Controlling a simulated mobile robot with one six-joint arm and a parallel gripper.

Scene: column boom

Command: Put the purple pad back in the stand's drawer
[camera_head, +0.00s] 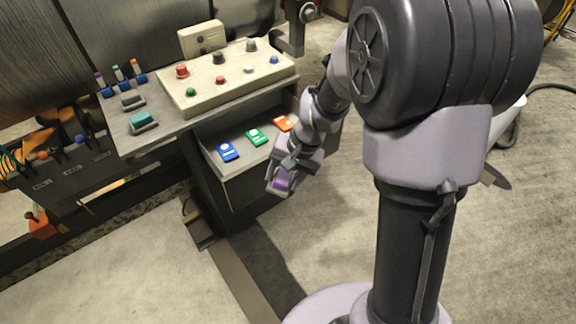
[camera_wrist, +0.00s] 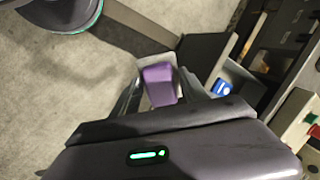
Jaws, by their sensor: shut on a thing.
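The purple pad (camera_head: 281,183) is held in my gripper (camera_head: 283,176), in front of the stand's open drawer (camera_head: 236,171). In the wrist view the purple pad (camera_wrist: 159,84) sits between the two fingers of my gripper (camera_wrist: 158,92), with a pale surface behind its edges. The drawer is pulled out below the stand's top. It holds a blue pad, a green pad and an orange pad in a row. The pad appears just outside the drawer's front right side; its exact height is hard to tell.
In the drawer lie the blue pad (camera_head: 228,152), green pad (camera_head: 256,137) and orange pad (camera_head: 285,123). A control box (camera_head: 225,82) with knobs stands on the stand's top. A rack with tools (camera_head: 68,150) is at the left. The floor in front is clear.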

